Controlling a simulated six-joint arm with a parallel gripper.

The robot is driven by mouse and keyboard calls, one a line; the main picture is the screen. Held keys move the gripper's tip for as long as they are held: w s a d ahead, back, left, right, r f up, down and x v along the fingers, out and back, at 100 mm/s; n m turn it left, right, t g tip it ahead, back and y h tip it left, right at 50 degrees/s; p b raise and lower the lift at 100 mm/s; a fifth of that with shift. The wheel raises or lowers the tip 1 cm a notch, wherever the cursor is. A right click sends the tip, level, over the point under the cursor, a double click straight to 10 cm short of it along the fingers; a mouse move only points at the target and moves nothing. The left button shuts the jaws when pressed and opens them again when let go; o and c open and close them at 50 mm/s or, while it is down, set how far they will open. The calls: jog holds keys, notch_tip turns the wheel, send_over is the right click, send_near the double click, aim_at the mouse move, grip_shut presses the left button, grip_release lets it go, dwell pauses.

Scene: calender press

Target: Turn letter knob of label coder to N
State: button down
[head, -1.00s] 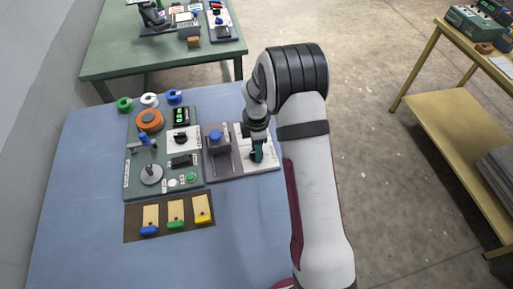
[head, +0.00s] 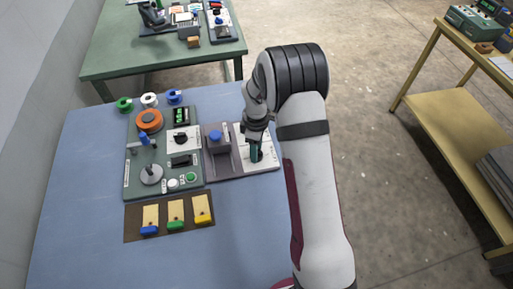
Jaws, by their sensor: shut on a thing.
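The label coder (head: 267,163) is a white plate at the right end of the row of devices on the blue table. My gripper (head: 255,157) points down over this plate and is shut on the letter knob, which is mostly hidden between the fingers. The knob's pointer and the letter it faces cannot be made out, as the gripper and wrist cover them.
Left of the plate stands a grey press with a blue knob (head: 215,136). Further left is a green panel (head: 133,175) with an orange roll (head: 149,121), a black dial (head: 181,138) and a lever. A brown tray (head: 134,227) holds several coloured-handled tags. The table front is clear.

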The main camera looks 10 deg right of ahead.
jog(key=m, duration=1.5)
jog(key=shift+m, duration=0.3)
jog(key=m, duration=0.3)
jog(key=shift+m, duration=0.3)
jog(key=m, duration=0.3)
jog(key=shift+m, duration=0.3)
jog(key=m, duration=0.3)
jog(key=shift+m, duration=2.2)
jog(key=shift+c, duration=1.6)
grip_release()
